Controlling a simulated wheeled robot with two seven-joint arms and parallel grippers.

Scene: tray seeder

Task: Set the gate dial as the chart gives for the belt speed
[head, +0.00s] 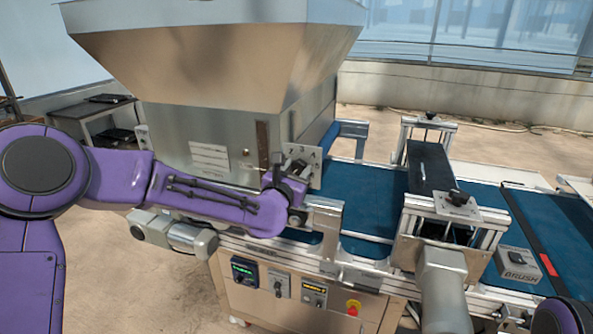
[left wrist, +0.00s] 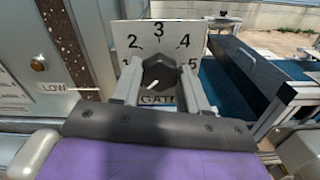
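The gate dial shows in the left wrist view as a dark knob (left wrist: 159,72) with a pale pointer mark, on a white plate (left wrist: 181,28) numbered 1 to 5 and lettered GATE. The mark lies low and left of the knob's middle; the exact setting is unclear. In the head view the plate (head: 303,153) stands beside the hopper (head: 215,65). My left gripper (left wrist: 159,78) has a finger on each side of the knob, apparently closed against it; the same gripper (head: 291,180) hides the knob in the head view. My right gripper is out of view.
A white label (head: 210,160) on the hopper's side is too small to read. The blue belt (head: 370,200) runs right, past a BRUSH box (head: 517,265).

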